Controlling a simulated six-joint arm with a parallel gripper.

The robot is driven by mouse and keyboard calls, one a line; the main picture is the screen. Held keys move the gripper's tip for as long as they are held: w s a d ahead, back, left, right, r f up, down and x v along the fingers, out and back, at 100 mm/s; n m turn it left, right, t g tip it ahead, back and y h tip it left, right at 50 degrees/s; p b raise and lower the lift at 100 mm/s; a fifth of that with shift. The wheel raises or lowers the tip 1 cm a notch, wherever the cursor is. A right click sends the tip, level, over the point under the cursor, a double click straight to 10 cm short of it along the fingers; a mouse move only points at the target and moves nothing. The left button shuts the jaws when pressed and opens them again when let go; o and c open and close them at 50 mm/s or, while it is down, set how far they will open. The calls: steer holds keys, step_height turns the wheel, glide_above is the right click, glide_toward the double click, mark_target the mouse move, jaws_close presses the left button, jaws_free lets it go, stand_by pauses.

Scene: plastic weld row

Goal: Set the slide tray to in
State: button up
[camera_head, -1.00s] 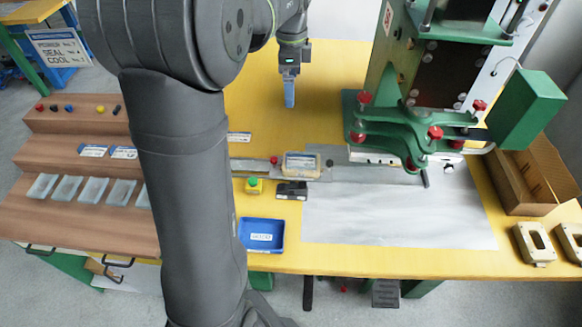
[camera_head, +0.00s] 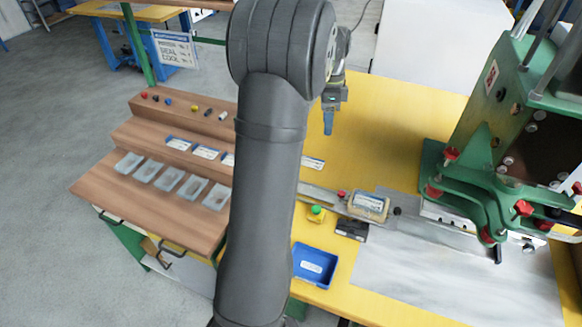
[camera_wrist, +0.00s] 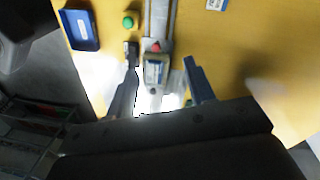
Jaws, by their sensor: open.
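The slide tray (camera_head: 368,205) sits on a grey rail (camera_head: 317,195) left of the green press (camera_head: 495,180), outside it. It carries a pale part with a blue-and-white label. A red knob (camera_head: 341,195) stands at its left end and a dark knob (camera_head: 397,211) at its right. My gripper (camera_head: 328,122) is open and empty, up behind the rail in the head view. In the wrist view, the label (camera_wrist: 155,72) and red knob (camera_wrist: 155,46) appear between the open fingers (camera_wrist: 160,58), apart from them. The fingers partly cover the surroundings of the tray.
A green button on a yellow box (camera_head: 316,213), a black block (camera_head: 351,230) and a blue bin (camera_head: 315,266) lie in front of the rail. A wooden stepped rack (camera_head: 150,185) with clear trays stands left.

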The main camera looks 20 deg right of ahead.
steer(key=w+a+f+n+g, duration=0.1)
steer(key=w+a+f+n, duration=0.2)
steer(key=w+a+f, duration=0.3)
steer(key=f, duration=0.5)
steer(key=s+a+f, duration=0.1)
steer(key=f, duration=0.4)
steer(key=s+a+f, duration=0.1)
steer(key=f, duration=0.5)
steer(key=shift+s, duration=0.1)
jaws_close()
